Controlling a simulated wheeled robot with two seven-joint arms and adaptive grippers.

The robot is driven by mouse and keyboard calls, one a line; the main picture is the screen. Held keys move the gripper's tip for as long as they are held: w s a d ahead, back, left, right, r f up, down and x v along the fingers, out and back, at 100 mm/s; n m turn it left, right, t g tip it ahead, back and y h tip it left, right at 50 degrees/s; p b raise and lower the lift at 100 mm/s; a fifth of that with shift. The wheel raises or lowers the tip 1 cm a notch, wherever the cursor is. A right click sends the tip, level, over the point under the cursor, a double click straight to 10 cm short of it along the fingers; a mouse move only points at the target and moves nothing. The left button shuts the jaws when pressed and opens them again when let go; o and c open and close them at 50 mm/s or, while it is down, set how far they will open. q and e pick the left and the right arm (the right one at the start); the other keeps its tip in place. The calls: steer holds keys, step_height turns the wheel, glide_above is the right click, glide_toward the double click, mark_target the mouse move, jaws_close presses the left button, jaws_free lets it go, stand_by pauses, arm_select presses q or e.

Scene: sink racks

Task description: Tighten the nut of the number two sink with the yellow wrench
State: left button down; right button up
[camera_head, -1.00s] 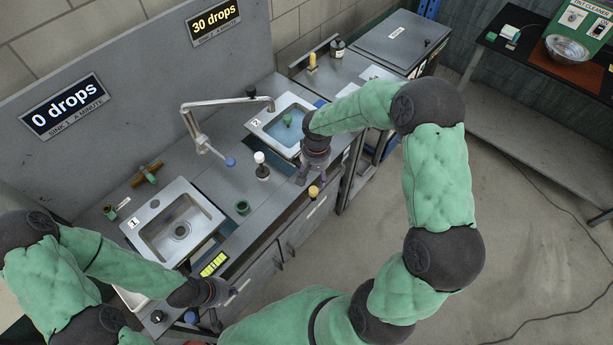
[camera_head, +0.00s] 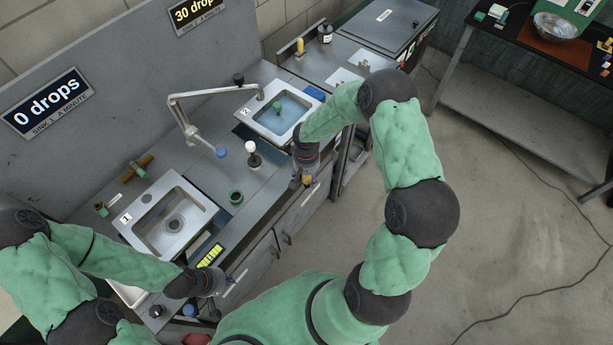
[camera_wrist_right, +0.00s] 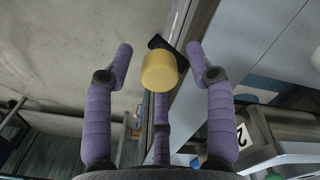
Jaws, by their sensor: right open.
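The number two sink (camera_head: 247,113) is set in the counter, with water and a green piece (camera_head: 277,105) in its basin. Its nut is not seen. A yellow-ended piece with a black part, perhaps the yellow wrench (camera_head: 307,180), is at the counter's front edge; it also shows in the right wrist view (camera_wrist_right: 159,71). My right gripper (camera_head: 303,176) is open beside it; in the wrist view its fingers (camera_wrist_right: 158,55) stand apart on either side of the yellow end, with no clear contact. My left gripper (camera_head: 213,310) hangs low by the counter front near sink one; its fingers are unclear.
The number one sink (camera_head: 126,217) is at left. A faucet (camera_head: 190,130) with a blue tip, a white-topped knob (camera_head: 253,160) and a green ring (camera_head: 236,197) stand on the counter (camera_head: 235,175). Signs read 0 drops and 30 drops. Floor at right is clear except a cable.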

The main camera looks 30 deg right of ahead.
jaws_close()
steer(key=d+n, duration=0.4)
steer(key=d, duration=0.6)
steer(key=shift+w, duration=0.25)
jaws_free()
step_height(320, 180, up, 12)
stand_by(0.7)
